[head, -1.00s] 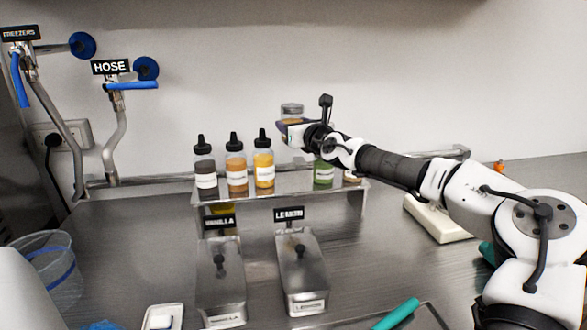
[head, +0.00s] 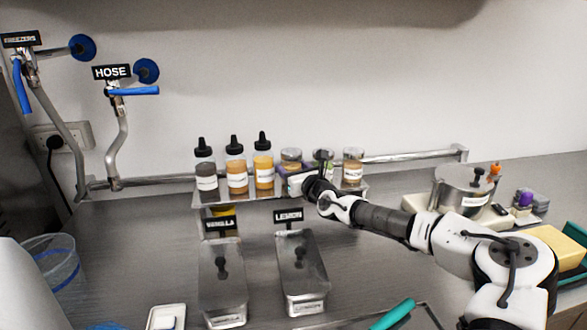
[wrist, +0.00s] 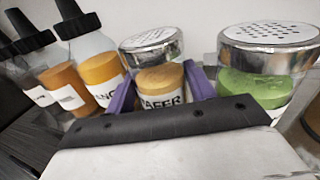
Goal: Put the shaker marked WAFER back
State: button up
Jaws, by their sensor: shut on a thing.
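The shaker marked WAFER (wrist: 162,82) has a perforated metal lid and tan contents. It stands about upright between my gripper's purple fingers (wrist: 160,92), which are shut on it. In the head view the shaker (head: 291,155) is at the raised metal shelf (head: 215,199), in the gap between the yellow squeeze bottle (head: 263,170) and the green shaker (wrist: 262,85). My gripper (head: 296,180) comes in from the front right and hides the shaker's lower part. I cannot tell whether its base touches the shelf.
Dark and orange squeeze bottles (head: 235,170) stand farther left on the shelf. Another shaker (head: 353,170) stands at its right end. Lidded VANILLA (head: 222,285) and LEMON (head: 302,275) pans lie below in front. A metal pot (head: 460,190) is to the right.

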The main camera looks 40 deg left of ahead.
jog(key=shift+f, duration=0.1)
jog(key=shift+f, duration=0.15)
jog(key=o, duration=0.7)
jog(key=shift+d+r, duration=0.1)
jog(key=shift+r, duration=0.2)
jog(key=b+v, duration=0.3)
jog(key=v, duration=0.8)
jog(key=shift+s+d, duration=0.3)
